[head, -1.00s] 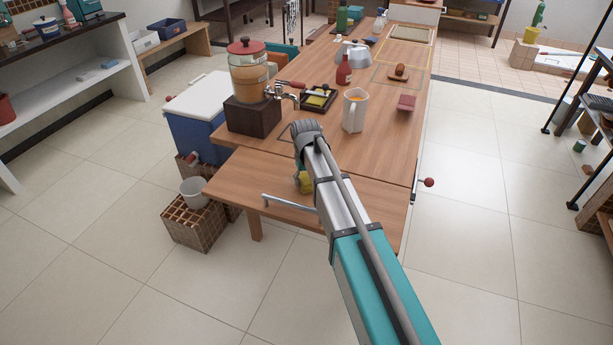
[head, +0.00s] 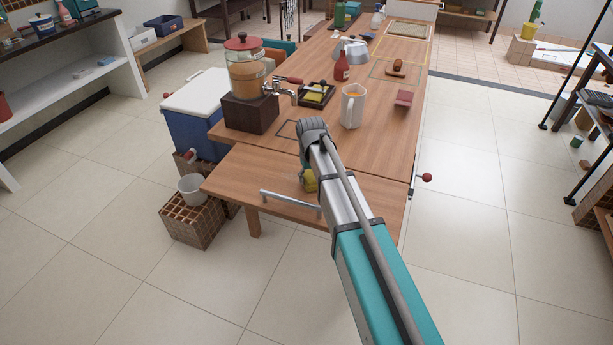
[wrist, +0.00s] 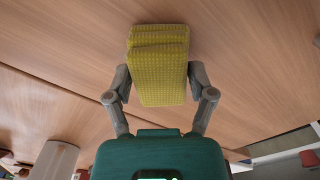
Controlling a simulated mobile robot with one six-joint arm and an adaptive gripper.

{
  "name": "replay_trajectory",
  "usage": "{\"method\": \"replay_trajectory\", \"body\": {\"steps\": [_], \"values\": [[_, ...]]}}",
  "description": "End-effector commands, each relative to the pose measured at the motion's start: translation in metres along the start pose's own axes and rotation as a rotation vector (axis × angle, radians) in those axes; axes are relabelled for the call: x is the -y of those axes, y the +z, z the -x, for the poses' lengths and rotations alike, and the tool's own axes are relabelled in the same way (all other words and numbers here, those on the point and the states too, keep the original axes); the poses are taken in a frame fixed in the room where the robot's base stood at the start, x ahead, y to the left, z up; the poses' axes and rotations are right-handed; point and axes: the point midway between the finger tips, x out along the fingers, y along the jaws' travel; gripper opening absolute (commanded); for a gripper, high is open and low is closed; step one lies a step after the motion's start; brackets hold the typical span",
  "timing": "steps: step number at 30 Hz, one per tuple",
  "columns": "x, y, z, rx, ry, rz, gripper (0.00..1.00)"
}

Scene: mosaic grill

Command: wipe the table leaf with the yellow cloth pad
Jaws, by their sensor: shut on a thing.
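The yellow cloth pad (wrist: 160,72) is held between the two fingers of my gripper (wrist: 160,90) in the wrist view. In the head view the pad (head: 309,181) shows as a small yellow patch beside my arm, over the table leaf (head: 240,183). The leaf is the wooden section at the near end of the table, with a metal bar handle along its front. The pad is at or just above the leaf; I cannot tell whether it touches. My arm hides the right middle of the leaf.
On the main table (head: 385,115) stand a drink dispenser (head: 246,85), a white pitcher (head: 351,107), a red bottle (head: 341,68) and a black tray (head: 315,94).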

Motion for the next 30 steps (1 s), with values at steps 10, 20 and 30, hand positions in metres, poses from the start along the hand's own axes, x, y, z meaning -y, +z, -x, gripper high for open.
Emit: {"method": "replay_trajectory", "body": {"steps": [10,20,30], "values": [[-0.003,0.001,-0.001,0.004,0.005,-0.001,0.32],[-0.013,-0.014,0.000,0.002,0.005,-0.001,0.32],[-0.026,-0.028,0.001,0.001,0.003,-0.001,0.32]]}}
